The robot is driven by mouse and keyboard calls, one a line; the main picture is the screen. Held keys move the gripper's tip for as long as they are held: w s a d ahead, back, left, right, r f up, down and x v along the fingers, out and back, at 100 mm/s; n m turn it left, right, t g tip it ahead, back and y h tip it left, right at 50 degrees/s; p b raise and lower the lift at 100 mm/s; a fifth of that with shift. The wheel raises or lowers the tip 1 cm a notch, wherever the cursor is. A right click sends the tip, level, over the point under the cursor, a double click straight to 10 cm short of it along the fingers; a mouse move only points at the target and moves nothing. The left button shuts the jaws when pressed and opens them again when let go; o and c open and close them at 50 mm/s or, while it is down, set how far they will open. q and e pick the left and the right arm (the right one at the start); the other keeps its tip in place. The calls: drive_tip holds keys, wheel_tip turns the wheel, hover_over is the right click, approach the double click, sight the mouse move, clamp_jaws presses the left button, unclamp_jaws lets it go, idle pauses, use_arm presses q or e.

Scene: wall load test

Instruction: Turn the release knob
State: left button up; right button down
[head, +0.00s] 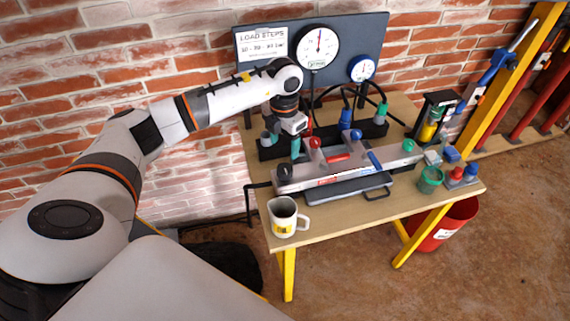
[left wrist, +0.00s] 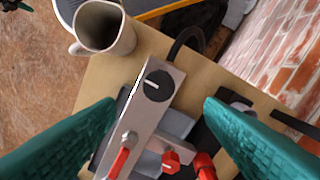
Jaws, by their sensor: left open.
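A black round knob (left wrist: 157,85) with a white pointer line sits at the end of a pale metal manifold (left wrist: 137,128) in the left wrist view. In the head view the knob (head: 284,171) is at the manifold's left end. My left gripper (head: 281,148) has teal fingers spread apart over the bench, behind and above the knob. In the left wrist view the open fingers (left wrist: 159,102) stand on either side of the knob's line, apart from it, with nothing between them. My right gripper is out of view.
A mug (head: 284,217) stands in front of the knob near the bench's front left edge. Red (head: 336,158) and blue (head: 375,160) levers stand along the manifold. A gauge board (head: 350,40) rises behind. A green cup (head: 430,180) stands at the right.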

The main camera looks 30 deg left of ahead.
sight(285, 168)
use_arm(q)
wheel_tip(285, 168, down, 9)
drive_tip(key=shift+d+f+p, duration=0.15)
drive_tip(key=shift+p, duration=0.55)
drive_tip(key=shift+c, duration=0.5)
drive_tip(key=c, duration=0.9)
